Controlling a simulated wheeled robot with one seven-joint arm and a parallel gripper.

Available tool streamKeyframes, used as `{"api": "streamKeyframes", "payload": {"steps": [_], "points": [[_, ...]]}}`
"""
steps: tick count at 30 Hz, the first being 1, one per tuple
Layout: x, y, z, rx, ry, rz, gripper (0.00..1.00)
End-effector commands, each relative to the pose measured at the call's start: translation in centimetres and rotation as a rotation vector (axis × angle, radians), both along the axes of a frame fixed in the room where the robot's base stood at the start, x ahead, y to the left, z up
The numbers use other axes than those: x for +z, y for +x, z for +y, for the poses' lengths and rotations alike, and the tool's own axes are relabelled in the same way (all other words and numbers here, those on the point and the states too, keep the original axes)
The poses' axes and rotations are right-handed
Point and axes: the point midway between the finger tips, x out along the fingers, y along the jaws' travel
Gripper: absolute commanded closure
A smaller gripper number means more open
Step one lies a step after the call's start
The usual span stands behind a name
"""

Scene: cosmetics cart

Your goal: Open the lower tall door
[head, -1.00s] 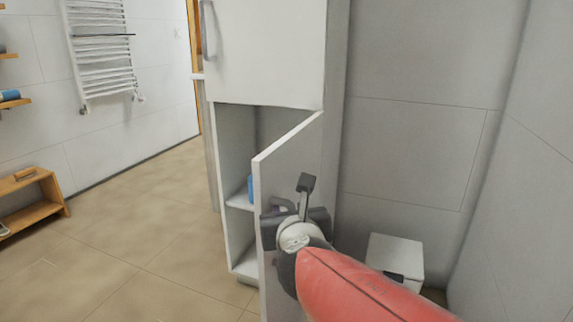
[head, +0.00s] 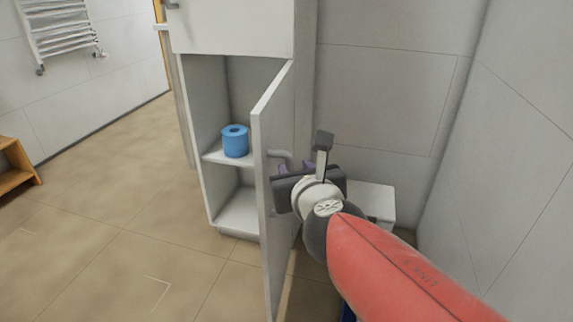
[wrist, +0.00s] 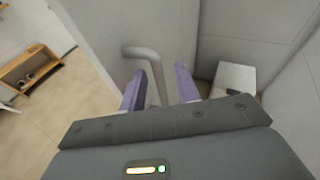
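The lower tall door (head: 279,180) of the white cabinet stands wide open, swung out to the right, and its free edge points toward me. Its grey bar handle (head: 281,154) is on the outer face; in the wrist view the handle (wrist: 153,66) shows close to the left finger, in the space between the fingers. My gripper (head: 293,169) is at the door's outer side by the handle. In the wrist view its two purple fingers (wrist: 160,88) are spread apart. Whether either finger touches the handle I cannot tell.
Inside the cabinet, a blue roll (head: 236,141) stands on the shelf (head: 213,155). The upper door (head: 235,28) is closed. A white bin-like box (head: 372,201) stands by the wall behind my gripper. A wooden bench (head: 14,167) is at far left. The floor left of the door is clear.

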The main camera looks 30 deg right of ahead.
Motion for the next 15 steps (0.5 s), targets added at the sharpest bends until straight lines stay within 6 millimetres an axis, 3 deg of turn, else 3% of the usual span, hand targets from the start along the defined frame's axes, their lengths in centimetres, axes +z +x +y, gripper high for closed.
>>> {"api": "streamKeyframes", "payload": {"steps": [15], "points": [[-0.14,-1.20,-0.71,0.001,0.001,0.001,0.68]]}}
